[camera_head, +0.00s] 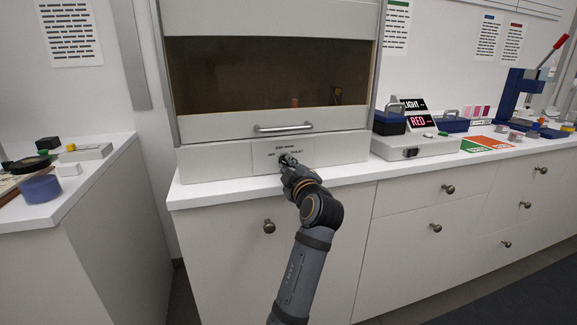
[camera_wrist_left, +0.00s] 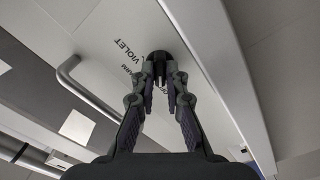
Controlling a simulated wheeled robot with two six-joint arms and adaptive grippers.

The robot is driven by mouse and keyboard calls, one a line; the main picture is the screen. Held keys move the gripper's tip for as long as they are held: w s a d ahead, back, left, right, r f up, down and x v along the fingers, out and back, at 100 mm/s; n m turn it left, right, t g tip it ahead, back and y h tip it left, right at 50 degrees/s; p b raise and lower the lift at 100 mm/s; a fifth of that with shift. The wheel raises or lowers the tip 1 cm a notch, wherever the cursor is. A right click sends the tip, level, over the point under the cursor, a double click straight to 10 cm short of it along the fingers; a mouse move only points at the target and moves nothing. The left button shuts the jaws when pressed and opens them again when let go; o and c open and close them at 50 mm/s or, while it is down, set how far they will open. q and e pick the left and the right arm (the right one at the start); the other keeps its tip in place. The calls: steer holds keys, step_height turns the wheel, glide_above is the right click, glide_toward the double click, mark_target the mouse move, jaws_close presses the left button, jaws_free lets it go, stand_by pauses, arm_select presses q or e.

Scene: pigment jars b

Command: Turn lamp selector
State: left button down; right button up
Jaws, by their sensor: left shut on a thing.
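The lamp selector is a small dark knob on the white front panel (camera_head: 230,158) of the cabinet. In the left wrist view the black knob (camera_wrist_left: 160,58) sits between the fingertips, beside the printed word VIOLET. My left gripper (camera_head: 288,160) is at the panel with its fingers closed around the knob; it also shows in the left wrist view (camera_wrist_left: 160,80). In the head view the gripper hides most of the knob and part of the labels. Which label the knob points to cannot be told. My right gripper is not in view.
Above the panel is the cabinet's sash with a metal bar handle (camera_head: 283,128), close over my gripper. To the right a white box with a switch (camera_head: 411,153) and signs LIGHT and RED (camera_head: 419,121) stands on the counter. Drawers with knobs are below.

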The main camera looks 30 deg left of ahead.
arm_select(q)
steer(key=m+p, duration=0.2)
steer(key=m, duration=0.4)
steer(key=shift+p, duration=0.4)
steer(key=m+p, duration=0.2)
steer(key=m, duration=0.2)
steer(key=shift+r+m+p, duration=0.1)
steer(key=shift+m+p, duration=0.2)
steer(key=shift+p, duration=0.1)
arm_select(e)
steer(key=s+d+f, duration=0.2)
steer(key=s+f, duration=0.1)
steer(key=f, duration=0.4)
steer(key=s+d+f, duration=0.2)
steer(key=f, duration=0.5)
arm_select(q)
steer(key=m+p, duration=0.3)
steer(key=m, duration=0.1)
steer(key=m+p, duration=0.4)
steer(key=m, duration=0.1)
steer(key=shift+m, duration=0.3)
steer(key=shift+f+m+p, duration=0.2)
steer(key=shift+m+p, duration=0.8)
steer(key=shift+m, duration=0.3)
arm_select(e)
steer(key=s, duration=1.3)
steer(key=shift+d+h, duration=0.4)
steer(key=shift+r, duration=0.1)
